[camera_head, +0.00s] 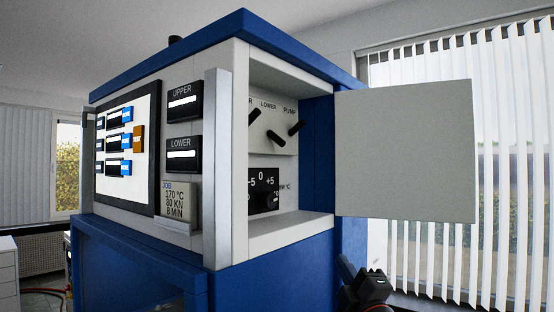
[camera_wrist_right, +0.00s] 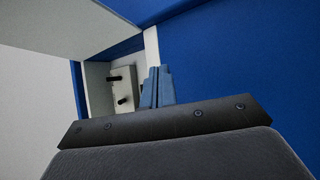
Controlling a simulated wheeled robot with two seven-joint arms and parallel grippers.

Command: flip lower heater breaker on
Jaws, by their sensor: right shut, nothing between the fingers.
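The lower heater breaker (camera_head: 275,137) is the middle black lever under the "LOWER" label, inside the open side box of the blue and white press. It slants down to the right, while the levers either side of it, the left lever (camera_head: 254,117) and the pump lever (camera_head: 296,128), slant up to the right. My right gripper (camera_head: 347,268) is at the lower right, outside and below the box, apart from the breaker. In the right wrist view its fingers (camera_wrist_right: 157,88) are together and empty, with two black levers beyond; which two I cannot tell. My left gripper is not in view.
The open grey door (camera_head: 405,150) sticks out to the right of the box. A dial (camera_head: 266,200) sits below the levers. A light vertical strip (camera_head: 217,165) stands at the box's left edge. Window blinds (camera_head: 510,170) hang behind.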

